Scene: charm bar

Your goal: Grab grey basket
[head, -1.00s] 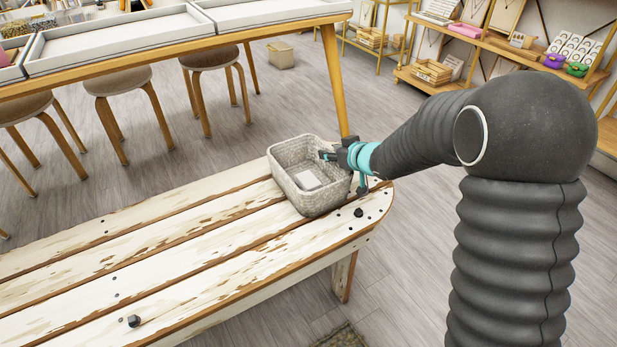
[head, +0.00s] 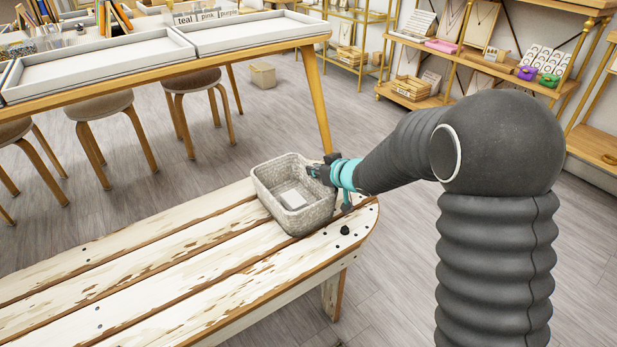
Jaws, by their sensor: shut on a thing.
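The grey basket (head: 270,182) is a woven, open-topped bin near the right end of the white, worn wooden bench (head: 150,254). A small pale card or label shows inside it. My gripper (head: 322,177) is at the basket's right-hand rim and is shut on it. The fingertips are small and partly hidden by the wrist and the rim. The basket looks upright. I cannot tell whether its base is touching the bench or just above it.
A long table with white trays (head: 262,32) and stools (head: 200,82) stands behind. Shelves (head: 480,70) line the back right. Grey floor is open on the right.

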